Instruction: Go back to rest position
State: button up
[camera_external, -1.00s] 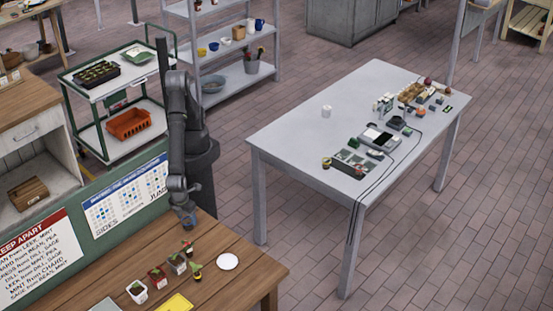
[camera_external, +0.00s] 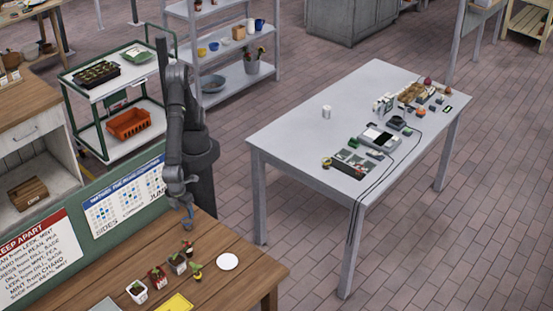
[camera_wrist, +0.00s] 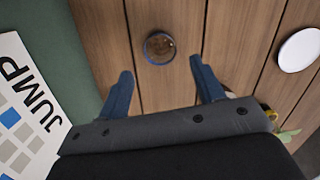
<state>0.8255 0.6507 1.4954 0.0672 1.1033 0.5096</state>
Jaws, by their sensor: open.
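My gripper (camera_external: 187,220) is open and empty above the back edge of the wooden table (camera_external: 235,280). In the wrist view, the two blue fingers of my gripper (camera_wrist: 163,85) are spread wide with nothing between them. A small round pot (camera_wrist: 159,48) with brown contents stands on the table beyond the fingertips. In the external view this small pot (camera_external: 188,245) stands just below my gripper, apart from it.
Several small plant pots (camera_external: 157,277) stand in a row on the table. A green board with a calendar (camera_external: 125,202) rises along the table's left side. The table's right end is clear.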

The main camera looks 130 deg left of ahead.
aim_at(187, 222)
jog(key=f, duration=0.5)
jog(key=a+f, duration=0.1)
jog(key=f, duration=0.2)
jog(key=shift+s+a+f, duration=0.1)
jog(key=shift+s+f, duration=0.1)
jog(key=shift+f, duration=0.15)
notch_tip(187, 222, up, 10)
jog(key=w+a, duration=2.4)
jog(key=a, duration=0.2)
jog(key=w+a, duration=0.1)
jog(key=a, duration=1.7)
jog(key=w+a+r, duration=0.1)
jog(key=w+a, duration=0.1)
jog(key=a, duration=1.7)
jog(key=shift+w+a, duration=0.3)
jog(key=shift+o, duration=0.5)
